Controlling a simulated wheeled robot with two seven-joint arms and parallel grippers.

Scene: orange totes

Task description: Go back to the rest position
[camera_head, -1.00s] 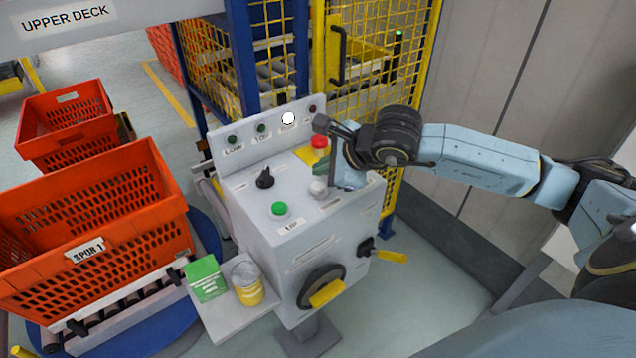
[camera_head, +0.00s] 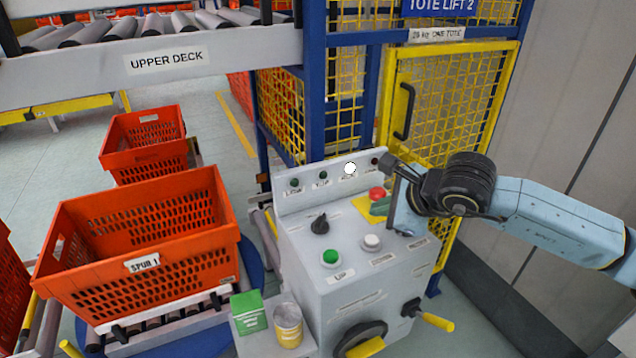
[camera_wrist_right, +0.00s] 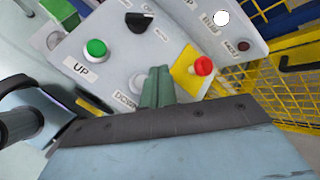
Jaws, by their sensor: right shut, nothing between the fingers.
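My right gripper (camera_head: 381,205) is over the right side of the grey control box (camera_head: 300,245) in the head view. Its green fingertips (camera_wrist_right: 158,88) are together and empty in the right wrist view, between the white button and the red button (camera_wrist_right: 203,66). The green UP button (camera_head: 331,258), the white button (camera_head: 371,242) and a black selector knob (camera_head: 320,224) are on the box top. A white lamp (camera_head: 349,168) is lit on the back panel. I cannot tell whether the fingertips touch the box. My left gripper is not in view.
An orange tote (camera_head: 190,262) labelled SPUR 1 sits on rollers at the left, with another tote (camera_head: 143,136) behind it. A yellow mesh gate (camera_head: 445,100) stands behind the box. A green carton (camera_head: 248,312) and yellow can (camera_head: 288,326) stand on a side shelf.

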